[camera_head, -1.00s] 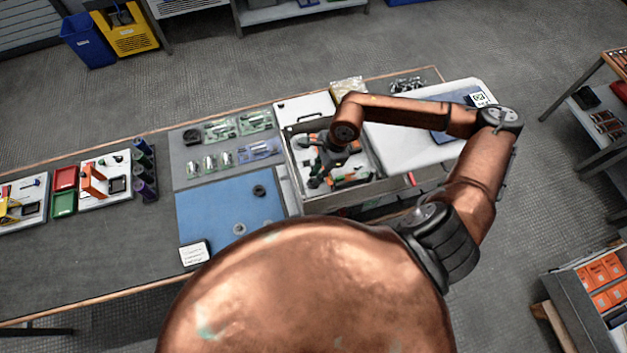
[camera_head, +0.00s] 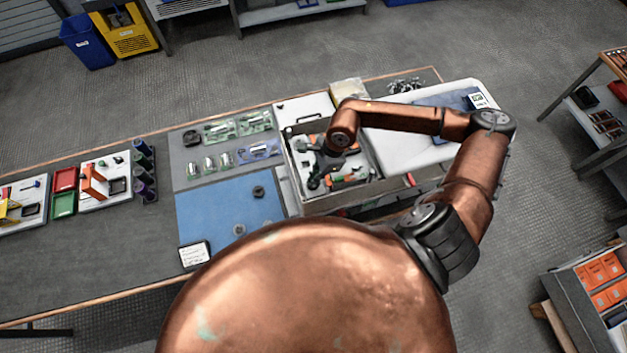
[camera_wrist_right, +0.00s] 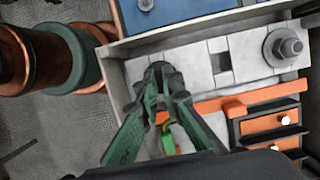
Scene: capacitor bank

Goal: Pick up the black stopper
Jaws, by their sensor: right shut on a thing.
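My right gripper (camera_head: 315,178) is inside the open grey tray on the bench. In the right wrist view its green fingers (camera_wrist_right: 167,82) come together over the tray's pale inner panel, shut on a small dark thing. This appears to be the black stopper (camera_wrist_right: 160,70), mostly hidden between the dark finger pads. I cannot tell whether it is clear of the panel. My left gripper does not show.
The tray's wall (camera_head: 291,177) surrounds the right gripper. Orange parts (camera_wrist_right: 235,103) and a grey threaded post (camera_wrist_right: 283,46) are close to the fingers. A blue mat (camera_head: 205,215) with a dark ring (camera_head: 258,192) lies to the left.

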